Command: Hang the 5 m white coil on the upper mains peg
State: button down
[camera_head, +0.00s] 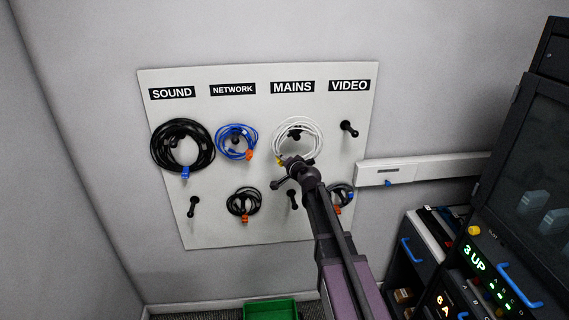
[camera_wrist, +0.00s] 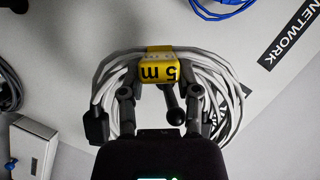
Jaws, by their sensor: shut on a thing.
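The white coil (camera_head: 318,135) hangs in front of the board under the MAINS label, with its yellow 5 m tag (camera_wrist: 161,68) large in the wrist view. My gripper (camera_head: 285,167) is at the coil's lower edge, its fingers (camera_wrist: 158,90) shut on the coil at the tag. The upper mains peg (camera_head: 295,133) shows inside the ring of the coil. A dark round-ended peg (camera_wrist: 172,105) also shows between my fingers in the wrist view. I cannot tell whether the coil rests on the peg. My gripper body hides part of the ring.
The lower mains peg (camera_head: 292,199) is bare beside my arm. A blue coil (camera_head: 236,141) hangs close on the left, and the upper video peg (camera_head: 349,128) is bare on the right. A white wall trunking (camera_head: 420,171) and dark rack (camera_head: 520,220) stand at right.

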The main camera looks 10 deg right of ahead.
jog(key=w+f+b, duration=0.4)
jog(key=w, duration=0.6)
jog(key=shift+f, duration=0.15)
dwell(1.6)
dwell(0.7)
jog(key=shift+c, duration=1.2)
grip_release()
jog(key=shift+a+f, duration=0.1)
